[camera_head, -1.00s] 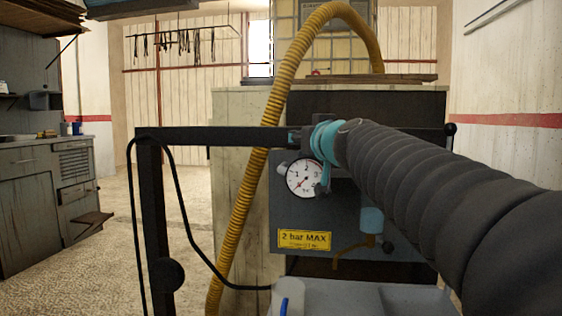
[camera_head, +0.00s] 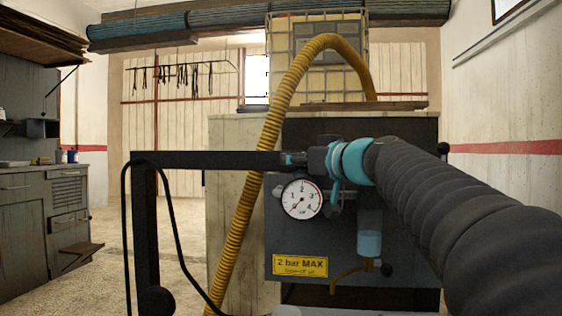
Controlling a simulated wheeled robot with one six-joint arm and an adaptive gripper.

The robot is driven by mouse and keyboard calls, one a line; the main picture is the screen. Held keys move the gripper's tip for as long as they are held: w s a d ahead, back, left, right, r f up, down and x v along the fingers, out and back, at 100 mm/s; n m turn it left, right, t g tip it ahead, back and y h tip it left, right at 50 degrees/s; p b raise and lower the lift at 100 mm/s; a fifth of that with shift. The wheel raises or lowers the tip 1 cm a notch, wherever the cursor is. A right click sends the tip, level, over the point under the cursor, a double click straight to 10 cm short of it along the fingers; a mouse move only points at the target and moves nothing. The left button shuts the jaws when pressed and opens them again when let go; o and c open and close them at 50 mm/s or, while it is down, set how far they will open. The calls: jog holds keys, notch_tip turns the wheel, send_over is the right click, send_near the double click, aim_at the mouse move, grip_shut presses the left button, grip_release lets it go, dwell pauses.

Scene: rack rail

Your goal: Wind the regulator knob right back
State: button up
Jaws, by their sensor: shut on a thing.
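My gripper (camera_head: 326,162) is at the end of the dark ribbed arm sleeve, just above and right of the round white pressure gauge (camera_head: 302,198). It is shut, but its fingers are seen from behind and blend with dark parts. The regulator knob is hidden behind the gripper and wrist, so I cannot see its turn. The gauge needle points to the lower left, near the low end of the scale. A clear bowl with pale blue liquid (camera_head: 370,243) hangs to the right of the gauge on the grey panel (camera_head: 300,237).
A yellow label (camera_head: 300,265) reads "2 bar MAX". A black bar (camera_head: 210,161) runs left from the gripper area to an upright post with a cable. A yellow ribbed hose (camera_head: 246,200) passes left of the gauge. Open floor lies farther left.

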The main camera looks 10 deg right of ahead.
dwell(0.3)
jog(key=o, duration=0.9)
jog(key=shift+s+d+r, duration=0.1)
jog(key=shift+s+d, duration=0.05)
jog(key=v, duration=1.1)
jog(key=shift+s+d, duration=0.1)
jog(key=shift+s, duration=0.3)
